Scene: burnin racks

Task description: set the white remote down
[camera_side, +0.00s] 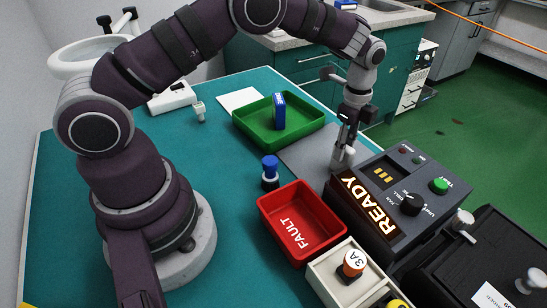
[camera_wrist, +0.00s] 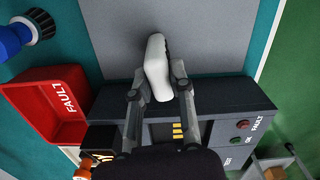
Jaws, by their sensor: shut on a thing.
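My gripper (camera_side: 348,140) is shut on the white remote (camera_wrist: 156,67), which sits between the fingertips in the wrist view. In the side view the remote (camera_side: 343,157) shows as a small pale piece below the fingers, partly hidden by them. The gripper is over the grey mat (camera_side: 305,147), just behind the dark tester box with the READY sign (camera_side: 368,205). The mat also fills the upper middle of the wrist view (camera_wrist: 205,35). I cannot tell whether the remote touches the mat.
A red FAULT bin (camera_side: 270,215) stands front left of the mat, with a blue-topped item (camera_side: 270,168) behind it. A green tray (camera_side: 300,140) holding a blue box (camera_side: 279,110) is at the back left.

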